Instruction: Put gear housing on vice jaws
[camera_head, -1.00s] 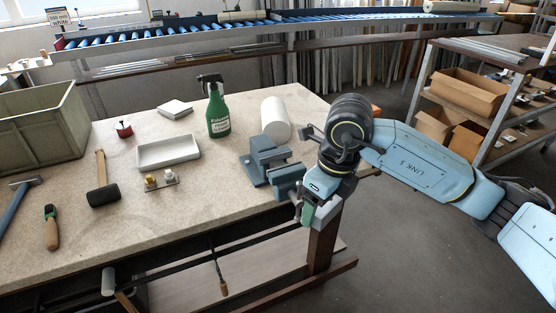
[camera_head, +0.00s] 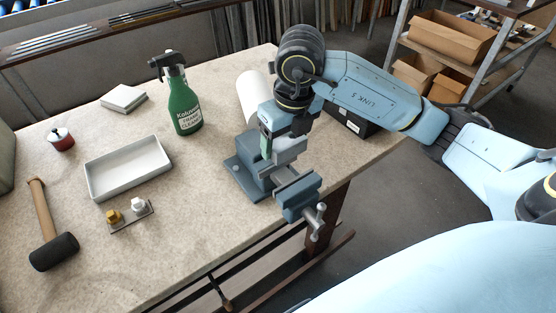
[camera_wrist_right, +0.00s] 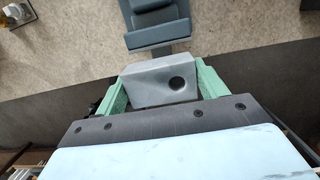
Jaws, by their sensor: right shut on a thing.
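The vice (camera_head: 240,175) is blue-grey and stands at the table's front right edge. Its jaws (camera_head: 295,185) lie toward the front, with a screw handle hanging past the edge. My right gripper (camera_head: 277,148) is over the vice, pointing down, and is shut on the gear housing. The grey gear housing (camera_head: 290,150) hides part of the jaws; I cannot tell whether it touches them. In the right wrist view, the housing (camera_wrist_right: 147,88) is a grey block with a dark round hole, between two green fingers. Part of the vice (camera_wrist_right: 155,30) shows above it. My left gripper is out of view.
A white roll (camera_head: 252,95) and a green spray bottle (camera_head: 184,105) stand behind the vice. A black box (camera_head: 350,122) is to its right. A white tray (camera_head: 128,168), small fittings (camera_head: 130,215) and a mallet (camera_head: 50,235) lie left. Bare tabletop lies between tray and vice.

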